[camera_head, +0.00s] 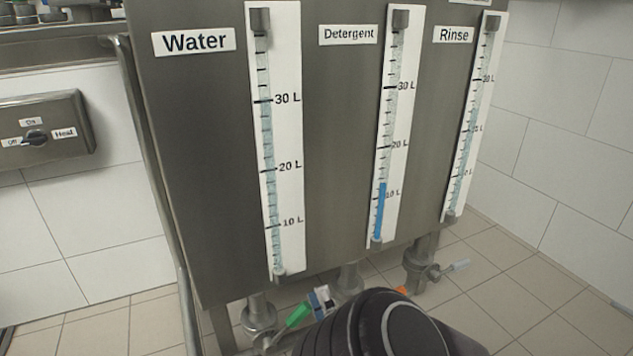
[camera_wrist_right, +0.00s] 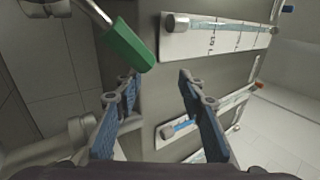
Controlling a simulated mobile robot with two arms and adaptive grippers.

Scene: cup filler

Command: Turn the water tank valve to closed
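The water tank valve has a green handle (camera_head: 299,314) below the Water gauge (camera_head: 276,150), at the lower left of the tank. The handle slants up and to the right from the pipe fitting (camera_head: 260,318). In the wrist view the green handle (camera_wrist_right: 130,46) lies at the upper left, ahead of the fingertips. My right gripper (camera_wrist_right: 158,82) is open and empty, with its blue-padded fingers wide apart. In the head view only a small part of it (camera_head: 321,299) shows beside the handle's end; my dark arm hides the rest. My left gripper is not in view.
The grey tank (camera_head: 200,190) also bears Detergent (camera_head: 389,130) and Rinse (camera_head: 471,120) gauges. An orange handle (camera_head: 402,291) and a whitish handle (camera_head: 456,266) sit below them. A wall switch box (camera_head: 70,120) is at left. Tiled floor (camera_head: 530,290) is clear at right.

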